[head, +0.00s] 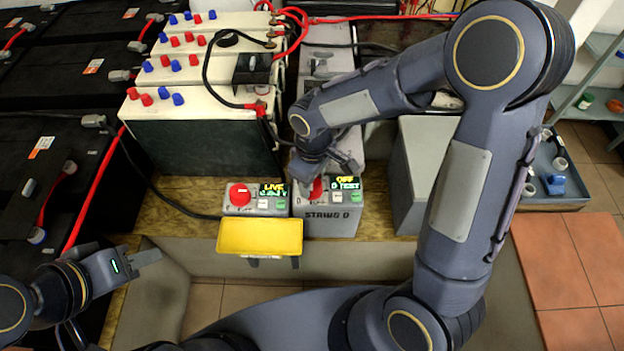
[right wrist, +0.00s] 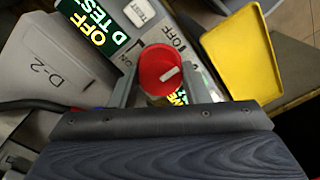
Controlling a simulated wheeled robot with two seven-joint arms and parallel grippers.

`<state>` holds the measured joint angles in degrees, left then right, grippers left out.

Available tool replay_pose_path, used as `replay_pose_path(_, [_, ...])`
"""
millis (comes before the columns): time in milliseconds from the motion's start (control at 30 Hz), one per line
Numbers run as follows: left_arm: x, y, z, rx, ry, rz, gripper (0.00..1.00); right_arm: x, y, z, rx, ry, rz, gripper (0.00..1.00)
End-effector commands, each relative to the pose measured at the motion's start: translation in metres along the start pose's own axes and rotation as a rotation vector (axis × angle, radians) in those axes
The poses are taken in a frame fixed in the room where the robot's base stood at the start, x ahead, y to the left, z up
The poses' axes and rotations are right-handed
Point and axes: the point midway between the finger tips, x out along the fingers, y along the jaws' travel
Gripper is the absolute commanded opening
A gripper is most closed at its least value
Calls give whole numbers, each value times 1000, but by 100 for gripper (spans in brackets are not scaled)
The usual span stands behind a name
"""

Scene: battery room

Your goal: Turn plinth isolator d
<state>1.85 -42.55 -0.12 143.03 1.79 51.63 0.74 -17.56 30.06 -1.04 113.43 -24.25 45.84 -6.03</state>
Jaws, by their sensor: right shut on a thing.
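Isolator D is a grey box marked STRING D (head: 333,222) on the wooden plinth, with a red knob (head: 316,190) and a lit display (head: 346,183) reading OFF and D TEST. My right gripper (head: 322,184) reaches down from above and is shut on the red knob. In the right wrist view the knob (right wrist: 163,71) sits between the two fingers; its white mark points toward the OFF lettering. The display shows there too (right wrist: 98,30). My left gripper (head: 148,257) hangs at the lower left, away from the boxes; whether its fingers are apart is unclear.
A similar box (head: 254,208) with a red knob and LIVE display stands just left. A yellow tray (head: 260,237) sits in front of it. Batteries (head: 205,140) with cables stand behind. A grey case (head: 412,170) is to the right of isolator D.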

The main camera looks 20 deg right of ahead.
Motion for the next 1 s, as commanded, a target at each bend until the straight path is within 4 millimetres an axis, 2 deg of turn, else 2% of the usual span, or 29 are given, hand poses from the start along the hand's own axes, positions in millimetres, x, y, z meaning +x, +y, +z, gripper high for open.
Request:
replay_pose_path(567, [1,0,0,0,0,0,36,-1,0,0,38,3,0,19])
replay_pose_path(600, [1,0,0,0,0,0,36,-1,0,0,38,3,0,43])
replay_pose_path(767, [1,0,0,0,0,0,36,0,0,0,37,2,0,64])
replay_pose_path(1000, [1,0,0,0,0,0,36,0,0,0,35,2,0,64])
